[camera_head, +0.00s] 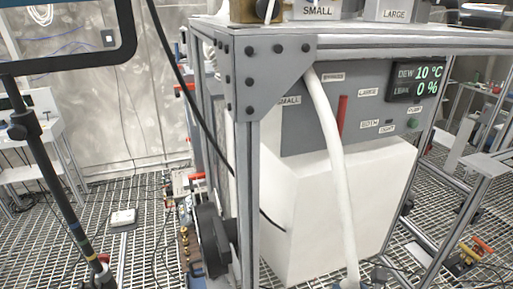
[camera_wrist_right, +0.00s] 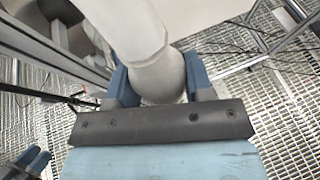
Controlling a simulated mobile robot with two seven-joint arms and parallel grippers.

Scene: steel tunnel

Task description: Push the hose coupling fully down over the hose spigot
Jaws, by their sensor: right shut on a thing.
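A thick white hose (camera_head: 335,150) hangs from the frame's upper edge down past the white box to the bottom of the head view. In the right wrist view, the hose (camera_wrist_right: 125,25) runs into a wider pale coupling (camera_wrist_right: 160,78). My right gripper (camera_wrist_right: 160,85) is shut on this coupling, with one blue finger on each side. Only a little of this gripper (camera_head: 361,282) shows at the head view's bottom edge. Two blue fingertips, apparently my left gripper (camera_wrist_right: 33,160), show at the wrist view's lower left; their opening is unclear. I cannot make out the spigot.
A grey metal frame (camera_head: 247,190) stands before a white box (camera_head: 320,215) and a labelled panel with a display (camera_head: 416,82) reading DEW 10 °C and LEAK 0 %. A black cable (camera_head: 190,85) crosses the left side. Open grating floor (camera_head: 110,250) lies at left.

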